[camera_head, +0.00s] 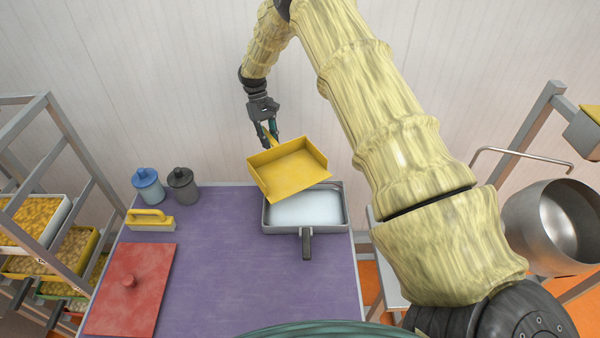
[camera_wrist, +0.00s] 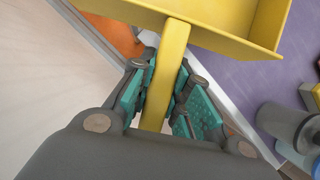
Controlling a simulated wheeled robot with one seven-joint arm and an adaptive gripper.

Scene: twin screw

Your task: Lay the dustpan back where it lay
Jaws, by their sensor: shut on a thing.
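The yellow dustpan (camera_head: 287,168) is in the air over the back edge of the purple table (camera_head: 230,275), with its open side toward the front. It partly covers the back of a grey pan with a pale inside. My gripper (camera_head: 268,131) is behind the dustpan and shut on its handle. In the wrist view the teal finger pads of my gripper (camera_wrist: 160,100) clasp the yellow handle (camera_wrist: 166,70) from both sides. The dustpan's tray (camera_wrist: 225,25) shows at the top of that view.
The pan (camera_head: 305,212) stands at the table's back right, handle to the front. A yellow brush (camera_head: 150,220), a blue jar (camera_head: 147,186), a dark grey jar (camera_head: 183,186) and a red board (camera_head: 132,290) are on the left. The table's middle is clear. A steel pot (camera_head: 560,230) is at right.

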